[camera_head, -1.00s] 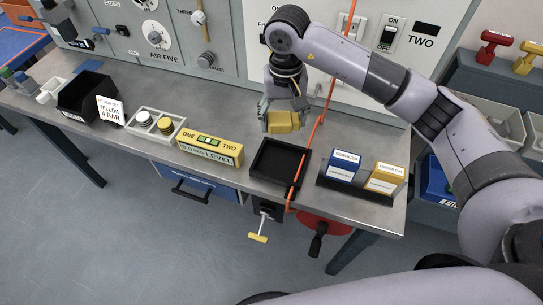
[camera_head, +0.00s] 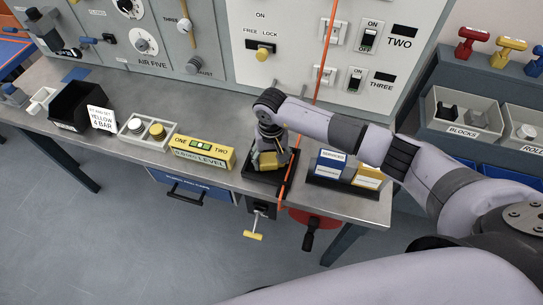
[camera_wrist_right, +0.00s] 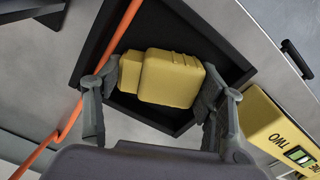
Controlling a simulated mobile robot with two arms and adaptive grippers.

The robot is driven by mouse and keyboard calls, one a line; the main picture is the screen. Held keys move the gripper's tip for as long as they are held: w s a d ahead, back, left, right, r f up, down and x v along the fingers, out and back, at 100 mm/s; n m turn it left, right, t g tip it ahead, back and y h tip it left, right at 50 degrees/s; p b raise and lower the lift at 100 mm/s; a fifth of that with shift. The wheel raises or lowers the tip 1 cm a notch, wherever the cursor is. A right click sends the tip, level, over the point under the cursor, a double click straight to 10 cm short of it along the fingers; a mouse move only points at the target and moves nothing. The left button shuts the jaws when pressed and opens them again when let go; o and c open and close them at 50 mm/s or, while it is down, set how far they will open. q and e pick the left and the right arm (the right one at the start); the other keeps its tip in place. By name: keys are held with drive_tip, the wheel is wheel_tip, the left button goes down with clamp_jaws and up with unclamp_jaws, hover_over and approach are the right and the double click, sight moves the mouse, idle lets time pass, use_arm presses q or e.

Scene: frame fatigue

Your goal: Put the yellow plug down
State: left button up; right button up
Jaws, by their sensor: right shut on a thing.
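The yellow plug (camera_wrist_right: 172,78) is a blocky piece with a narrower end, seen from above in the right wrist view. My right gripper (camera_wrist_right: 153,92) is shut on it, one finger at each end. The plug is over or in a shallow black tray (camera_wrist_right: 92,50); I cannot tell whether it touches the tray's floor. In the head view my right gripper (camera_head: 270,158) points down at the tray (camera_head: 262,178), and the plug (camera_head: 268,161) is partly hidden by the fingers. My left gripper is not in view.
An orange cord (camera_head: 309,100) runs across the tray's right side. The yellow level box (camera_head: 202,154) stands close left of the tray. A panel with switches (camera_head: 290,45) rises behind.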

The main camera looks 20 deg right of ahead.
sight(271, 158)
drive_tip(key=shift+f+b, duration=0.2)
drive_tip(key=shift+b, duration=0.15)
drive_tip(key=o, duration=0.9)
drive_tip(key=shift+r, duration=0.1)
drive_tip(key=shift+r+p, duration=0.3)
drive_tip(key=shift+r, duration=0.05)
wheel_tip(271, 158, up, 12)
drive_tip(key=b, duration=0.2)
drive_tip(key=shift+f+b, duration=0.2)
drive_tip(key=shift+b, duration=0.1)
